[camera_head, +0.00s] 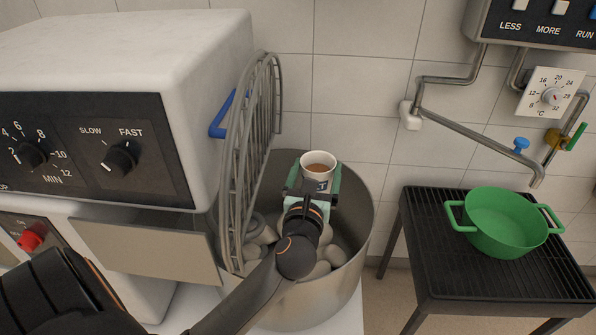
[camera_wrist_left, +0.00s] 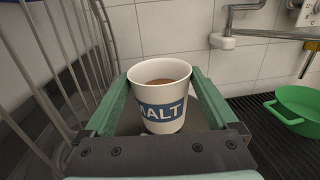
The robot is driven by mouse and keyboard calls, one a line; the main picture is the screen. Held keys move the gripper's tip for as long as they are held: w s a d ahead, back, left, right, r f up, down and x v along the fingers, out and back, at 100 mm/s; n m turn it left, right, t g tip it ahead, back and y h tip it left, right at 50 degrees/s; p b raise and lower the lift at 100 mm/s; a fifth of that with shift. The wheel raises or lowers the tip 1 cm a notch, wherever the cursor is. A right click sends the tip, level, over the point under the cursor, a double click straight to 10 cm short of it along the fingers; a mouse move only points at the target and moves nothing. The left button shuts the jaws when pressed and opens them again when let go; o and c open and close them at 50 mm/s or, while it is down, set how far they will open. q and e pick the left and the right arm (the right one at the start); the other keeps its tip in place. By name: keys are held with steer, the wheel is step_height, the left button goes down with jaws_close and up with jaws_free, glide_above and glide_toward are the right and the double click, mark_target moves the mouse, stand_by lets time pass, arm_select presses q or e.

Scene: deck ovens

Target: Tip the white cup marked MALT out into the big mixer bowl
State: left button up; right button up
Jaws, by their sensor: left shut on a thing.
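The white cup (camera_head: 317,168) has a blue band and brown contents. My left gripper (camera_head: 314,178) has green fingers and is shut on the cup, one finger on each side. It holds the cup above the big steel mixer bowl (camera_head: 356,222). Pale lumps lie in the bowl, partly hidden by my arm. My right gripper is in neither view.
A raised wire guard (camera_head: 250,150) stands close to the left of the cup. The white mixer body (camera_head: 150,60) is beyond it. A green pot (camera_head: 505,220) sits on a black slatted stand (camera_head: 430,240) at the right. A metal spout (camera_head: 480,142) comes from the tiled wall.

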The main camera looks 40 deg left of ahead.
arm_select(q)
steer(key=w+a+f+n+g+y+b, duration=0.2)
steer(key=w+a+f+n+g+y, duration=0.15)
steer(key=a, duration=0.25)
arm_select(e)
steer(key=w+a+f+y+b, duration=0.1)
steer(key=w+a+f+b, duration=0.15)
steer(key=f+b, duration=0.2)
arm_select(q)
steer(key=w+d+f+m+t+h+p, duration=0.1)
steer(key=f+m+t+h+p, duration=0.1)
steer(key=m, duration=1.2)
steer(key=d+f+m+t+h+p, duration=0.2)
steer(key=f+m+t+p, duration=0.2)
steer(key=m, duration=1.1)
steer(key=f+p, duration=0.1)
steer(key=p, duration=0.2)
steer(key=shift+w+d+t+p, duration=0.15)
steer(key=shift+w+t+p, duration=0.15)
steer(key=shift+w+t, duration=0.1)
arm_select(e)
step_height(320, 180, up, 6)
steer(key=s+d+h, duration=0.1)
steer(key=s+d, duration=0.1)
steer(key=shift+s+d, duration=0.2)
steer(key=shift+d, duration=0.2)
